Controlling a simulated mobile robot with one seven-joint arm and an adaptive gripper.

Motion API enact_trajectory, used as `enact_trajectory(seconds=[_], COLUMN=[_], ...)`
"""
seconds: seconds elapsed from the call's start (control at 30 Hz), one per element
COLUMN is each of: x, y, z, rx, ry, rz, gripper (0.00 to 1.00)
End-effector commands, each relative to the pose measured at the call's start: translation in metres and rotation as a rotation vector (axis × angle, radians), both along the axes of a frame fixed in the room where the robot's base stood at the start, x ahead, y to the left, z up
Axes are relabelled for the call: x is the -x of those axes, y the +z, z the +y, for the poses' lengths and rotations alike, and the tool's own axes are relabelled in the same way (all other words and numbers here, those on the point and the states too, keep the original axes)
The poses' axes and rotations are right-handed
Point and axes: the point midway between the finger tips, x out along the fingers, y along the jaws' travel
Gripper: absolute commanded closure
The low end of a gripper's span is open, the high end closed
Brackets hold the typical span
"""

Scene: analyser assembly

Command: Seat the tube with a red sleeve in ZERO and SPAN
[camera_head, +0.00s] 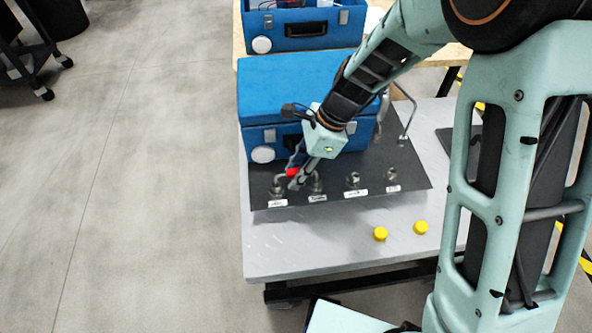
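A small red piece, which looks like the tube's red sleeve (292,172), shows at the tips of my gripper (296,175), low over the left end of a row of metal fittings. The fingers hide most of it, and I cannot tell whether they are closed on it or whether it touches a fitting. The leftmost fitting (277,190) and the second fitting (317,184) are right by the fingertips. A third fitting (352,180) and a right fitting (391,174) stand clear. Each has a white label in front, too small to read, so ZERO and SPAN cannot be told apart.
The fittings stand on a dark panel (360,202) on a grey table (300,250). A closed blue case (270,90) stands behind my gripper, with another blue case (300,30) beyond. A bent metal rod (411,118) rises at the right. Two yellow caps (380,234) lie in front.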

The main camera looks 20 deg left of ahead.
Motion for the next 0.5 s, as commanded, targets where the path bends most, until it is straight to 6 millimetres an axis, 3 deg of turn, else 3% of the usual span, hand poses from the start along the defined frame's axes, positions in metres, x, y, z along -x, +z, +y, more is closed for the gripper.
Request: enact_trajectory(seconds=[0.33,0.5], x=[-0.001,-0.006], y=[0.002,0.022], z=[-0.001,-0.008], rx=[0.000,-0.001], ry=[0.000,-0.002], rz=[-0.001,-0.005], gripper=[0.67,0.67])
